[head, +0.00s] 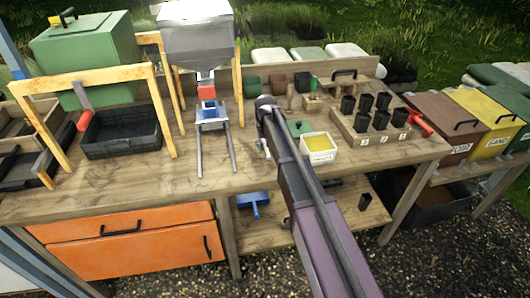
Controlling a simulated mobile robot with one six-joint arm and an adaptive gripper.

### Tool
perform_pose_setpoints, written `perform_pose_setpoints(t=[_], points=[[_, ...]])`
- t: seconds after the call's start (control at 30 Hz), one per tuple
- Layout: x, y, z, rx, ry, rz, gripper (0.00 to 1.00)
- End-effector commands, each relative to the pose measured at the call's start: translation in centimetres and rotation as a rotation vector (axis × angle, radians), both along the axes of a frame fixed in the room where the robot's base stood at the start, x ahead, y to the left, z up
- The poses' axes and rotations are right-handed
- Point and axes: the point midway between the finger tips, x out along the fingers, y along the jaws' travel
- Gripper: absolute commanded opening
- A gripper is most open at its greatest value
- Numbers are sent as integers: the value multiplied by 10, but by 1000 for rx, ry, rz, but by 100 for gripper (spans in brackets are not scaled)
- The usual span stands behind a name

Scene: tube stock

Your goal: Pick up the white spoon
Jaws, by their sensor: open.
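I cannot make out a white spoon in the head view; it may be hidden behind my arm or too small to tell. My arm reaches up from the bottom edge over the wooden workbench (110,205). My gripper (266,106) is at its far end, above the middle of the bench and left of a small white box (319,157) with yellow contents. It is open, though its fingers are small and mostly hidden by the arm. I see nothing held in it.
A rack (362,137) with several black pots stands right of the white box, with a red tool (420,122) beside it. A grey hopper (198,38) stands left of my gripper. A black crate (122,133) is farther left. The front bench strip is clear.

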Motion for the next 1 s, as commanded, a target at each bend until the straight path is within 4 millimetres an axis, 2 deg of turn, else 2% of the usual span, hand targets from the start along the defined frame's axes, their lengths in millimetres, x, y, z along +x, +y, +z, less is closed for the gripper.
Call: perform_pose_setpoints(t=[0.63,0.67,0.8,0.87,1.0], points=[[0,0,-2,0,0,1,61],[0,0,-2,0,0,1,58],[0,0,-2,0,0,1,17],[0,0,-2,0,0,1,0],[0,1,-2,0,0,1,0]])
